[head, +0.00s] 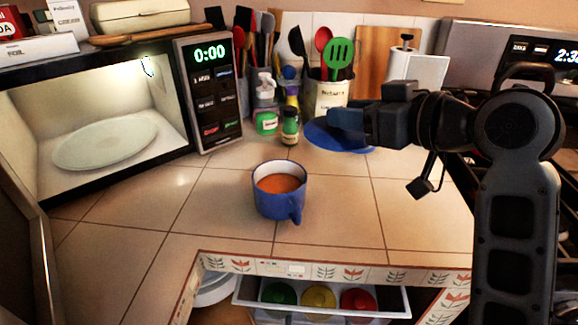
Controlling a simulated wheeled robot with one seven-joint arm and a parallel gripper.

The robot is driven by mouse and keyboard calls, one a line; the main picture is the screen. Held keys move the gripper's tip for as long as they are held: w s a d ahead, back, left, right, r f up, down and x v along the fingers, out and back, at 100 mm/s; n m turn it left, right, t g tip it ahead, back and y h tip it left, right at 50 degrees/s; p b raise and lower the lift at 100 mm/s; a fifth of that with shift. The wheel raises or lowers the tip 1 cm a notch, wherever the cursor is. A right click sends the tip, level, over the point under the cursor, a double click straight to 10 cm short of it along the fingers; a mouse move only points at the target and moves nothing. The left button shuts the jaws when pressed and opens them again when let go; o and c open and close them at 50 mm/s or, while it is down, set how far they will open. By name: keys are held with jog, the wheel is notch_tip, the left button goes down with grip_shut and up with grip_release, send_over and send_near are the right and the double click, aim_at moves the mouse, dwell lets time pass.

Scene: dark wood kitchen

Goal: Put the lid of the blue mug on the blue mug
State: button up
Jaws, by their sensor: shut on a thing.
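The blue mug (279,198) stands upright on the tiled counter, with brown-orange liquid inside and its handle toward me. Its top is uncovered. The blue lid (322,138) is a round disc at the back of the counter, to the right of and behind the mug. My gripper (340,119) reaches in from the right and is shut on the lid at its upper side. The fingertips are small and dark here, and the exact grip is hard to make out. I cannot tell whether the lid touches the counter.
An open microwave (188,95) with a plate (105,140) stands at left. An open drawer (250,298) with green, yellow and red round items sits below the counter front. Counter around the mug is clear.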

jog(key=a+f+p, duration=0.1)
jog(key=a+f, duration=0.9)
jog(key=shift+w, duration=0.45)
jog(key=shift+f, duration=0.2)
jog(key=o, duration=1)
jog(key=shift+o, duration=0.2)
jog(key=v, duration=1.2)
jog(key=shift+b, duration=0.35)
jog(key=shift+a+r, duration=0.1)
jog(key=shift+r, duration=0.05)
